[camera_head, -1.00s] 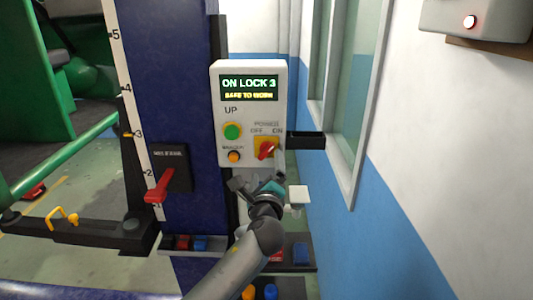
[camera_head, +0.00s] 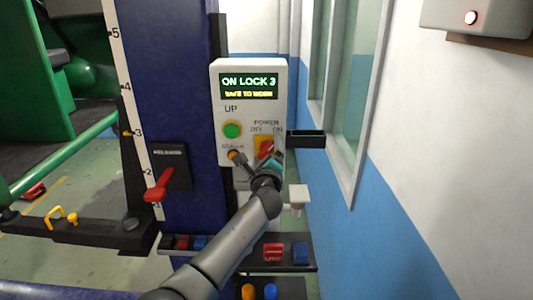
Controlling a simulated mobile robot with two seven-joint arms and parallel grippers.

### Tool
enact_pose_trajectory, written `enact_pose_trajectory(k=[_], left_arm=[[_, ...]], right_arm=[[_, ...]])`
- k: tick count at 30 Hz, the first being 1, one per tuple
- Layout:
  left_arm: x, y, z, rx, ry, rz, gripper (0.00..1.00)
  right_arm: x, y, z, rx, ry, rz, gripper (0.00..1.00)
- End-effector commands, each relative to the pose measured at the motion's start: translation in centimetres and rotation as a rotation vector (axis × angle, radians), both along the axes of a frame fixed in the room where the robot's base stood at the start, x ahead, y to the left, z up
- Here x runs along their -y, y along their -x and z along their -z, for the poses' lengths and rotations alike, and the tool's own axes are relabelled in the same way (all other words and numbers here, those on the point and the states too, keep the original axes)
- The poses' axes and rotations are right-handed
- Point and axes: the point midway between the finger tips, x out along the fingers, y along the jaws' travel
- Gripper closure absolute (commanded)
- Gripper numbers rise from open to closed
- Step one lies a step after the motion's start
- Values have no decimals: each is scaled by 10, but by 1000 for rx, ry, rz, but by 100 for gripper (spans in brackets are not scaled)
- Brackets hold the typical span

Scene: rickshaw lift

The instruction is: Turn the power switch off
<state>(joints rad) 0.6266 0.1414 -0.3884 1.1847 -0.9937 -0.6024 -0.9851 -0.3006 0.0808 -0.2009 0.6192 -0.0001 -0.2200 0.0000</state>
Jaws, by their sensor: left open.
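The white control box (camera_head: 248,75) is mounted on the blue column. Its screen (camera_head: 248,86) reads "ON LOCK 3" and "SAFE TO WORK". The red rotary power switch (camera_head: 266,147) on a yellow plate sits at the lower right of the box, under the labels OFF and ON. Its handle is tilted to the upper right, toward ON. My left gripper (camera_head: 256,158) is at the switch, its fingers open and spread on either side of the red handle. The gripper partly hides the switch, so I cannot tell whether the fingers touch it. My right gripper is not in view.
A green UP button (camera_head: 232,129) and an orange button (camera_head: 235,155) are close to the gripper. A red release lever (camera_head: 160,186) is on the column at left. A black bracket (camera_head: 306,140) sticks out to the right. Shelves with red and blue blocks (camera_head: 273,252) are below.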

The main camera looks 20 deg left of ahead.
Motion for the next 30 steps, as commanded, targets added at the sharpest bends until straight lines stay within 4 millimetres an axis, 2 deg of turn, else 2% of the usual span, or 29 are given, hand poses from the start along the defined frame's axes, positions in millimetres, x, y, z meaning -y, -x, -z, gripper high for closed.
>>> enact_pose_trajectory(k=[4, 24, 30], left_arm=[[0, 0, 0, 0, 0, 0, 1], [0, 0, 0, -1, 0, 1, 76], [0, 0, 1, 2, 10, 1, 78]], right_arm=[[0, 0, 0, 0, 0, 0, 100], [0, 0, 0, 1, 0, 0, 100], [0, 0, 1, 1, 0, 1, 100]])
